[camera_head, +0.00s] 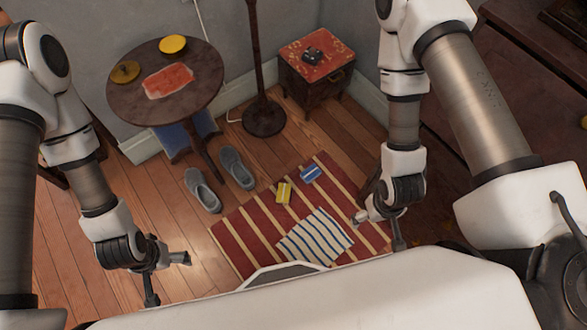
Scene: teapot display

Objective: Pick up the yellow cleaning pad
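The yellow cleaning pad (284,193) is a small block with a pale band, lying on the red striped rug (236,233) near its middle. A similar blue pad (310,174) lies just right of it and a little farther back. My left gripper (168,280) is at the lower left, fingers spread and empty, well left of the rug's pads. My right gripper (379,231) is over the rug's right part, fingers apart and empty, right of and nearer than the yellow pad. Neither gripper touches a pad.
A blue-and-white striped cloth (314,238) lies on the rug nearer me. Grey slippers (202,190) stand left of the rug. A round table (205,85), a dark stand base (265,118) and a red-topped cabinet (317,75) are behind. Wood floor at left is clear.

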